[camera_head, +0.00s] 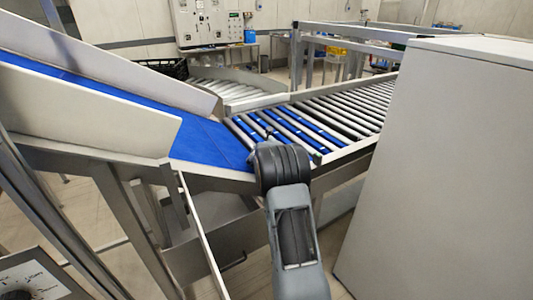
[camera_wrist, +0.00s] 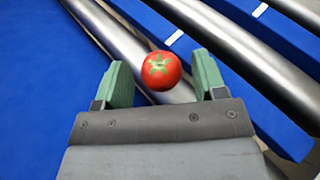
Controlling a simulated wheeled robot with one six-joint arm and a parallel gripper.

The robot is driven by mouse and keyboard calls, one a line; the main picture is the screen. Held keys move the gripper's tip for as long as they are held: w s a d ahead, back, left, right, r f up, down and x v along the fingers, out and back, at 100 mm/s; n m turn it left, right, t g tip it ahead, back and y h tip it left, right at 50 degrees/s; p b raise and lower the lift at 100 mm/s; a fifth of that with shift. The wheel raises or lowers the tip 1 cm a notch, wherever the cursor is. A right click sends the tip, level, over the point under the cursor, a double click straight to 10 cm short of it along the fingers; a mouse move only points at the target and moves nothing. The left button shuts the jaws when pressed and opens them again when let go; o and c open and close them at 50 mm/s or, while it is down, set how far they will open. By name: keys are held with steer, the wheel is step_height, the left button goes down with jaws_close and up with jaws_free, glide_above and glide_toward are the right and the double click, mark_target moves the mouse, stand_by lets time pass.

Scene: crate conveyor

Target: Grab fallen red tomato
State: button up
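A red tomato (camera_wrist: 161,70) with a green star-shaped calyx shows in the wrist view. It lies by a metal roller at the edge of the blue belt. My gripper (camera_wrist: 161,78) is open, with one green-padded finger on each side of the tomato. A small gap shows between the tomato and each pad, so it is not clasped. In the head view my arm's dark wrist hides the tomato and the gripper's fingers.
A blue belt (camera_head: 205,143) slopes down from the left between pale side walls (camera_head: 85,110). It meets a roller conveyor (camera_head: 340,108) with blue strips between some rollers. A large grey cabinet (camera_head: 440,170) stands close on the right. A control panel (camera_head: 212,22) is on the back wall.

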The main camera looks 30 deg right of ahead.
steer(key=c, duration=0.8)
